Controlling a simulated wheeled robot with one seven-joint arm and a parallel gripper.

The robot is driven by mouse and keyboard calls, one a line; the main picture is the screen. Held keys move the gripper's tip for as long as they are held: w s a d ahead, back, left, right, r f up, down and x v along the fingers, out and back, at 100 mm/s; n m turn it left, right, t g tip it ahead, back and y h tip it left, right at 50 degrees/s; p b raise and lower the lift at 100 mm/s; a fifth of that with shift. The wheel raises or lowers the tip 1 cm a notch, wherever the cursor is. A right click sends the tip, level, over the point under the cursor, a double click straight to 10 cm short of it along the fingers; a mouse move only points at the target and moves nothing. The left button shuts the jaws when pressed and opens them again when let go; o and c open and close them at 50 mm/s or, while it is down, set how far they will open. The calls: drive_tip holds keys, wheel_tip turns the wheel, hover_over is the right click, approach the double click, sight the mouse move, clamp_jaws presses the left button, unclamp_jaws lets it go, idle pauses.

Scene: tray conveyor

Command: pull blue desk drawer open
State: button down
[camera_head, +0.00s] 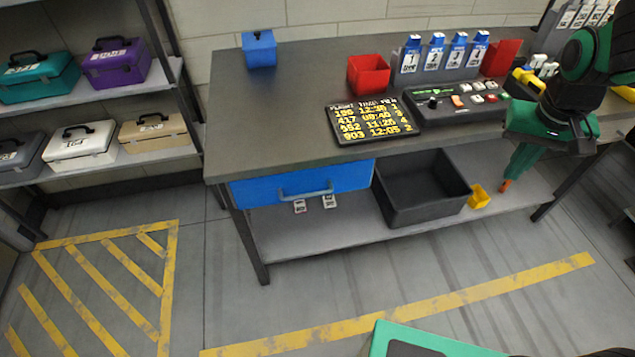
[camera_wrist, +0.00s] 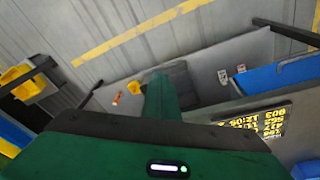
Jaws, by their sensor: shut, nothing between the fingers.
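The blue desk drawer (camera_head: 260,187) is under the left part of the dark desk top (camera_head: 290,80). Its front looks flush with the desk, and a bar handle (camera_head: 305,194) runs across its middle. The blue drawer also shows at the right edge of the wrist view (camera_wrist: 290,74). My gripper (camera_head: 506,183) points down at the desk's front right, well to the right of the drawer and apart from the handle. It is shut and empty. In the wrist view my green gripper (camera_wrist: 160,95) hides part of the scene behind it.
A black open bin (camera_head: 425,205) and a small yellow bin (camera_head: 479,197) are on the lower shelf, between drawer and gripper. A flight board (camera_head: 370,122) and a button panel (camera_head: 455,107) lie on the desk. The floor in front is clear.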

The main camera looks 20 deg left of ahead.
drive_tip(key=w+a+f+n, duration=0.2)
drive_tip(key=w+a, duration=0.1)
drive_tip(key=a, duration=0.7)
drive_tip(key=n+t+y, duration=0.1)
drive_tip(key=n+y, duration=0.2)
drive_tip(key=n, duration=0.2)
approach(312, 184)
drive_tip(key=shift+m, duration=0.3)
drive_tip(key=x, duration=0.3)
drive_tip(key=s+x, duration=0.1)
drive_tip(key=x, duration=0.2)
drive_tip(key=shift+s+f, duration=0.15)
drive_tip(key=shift+f, duration=0.25)
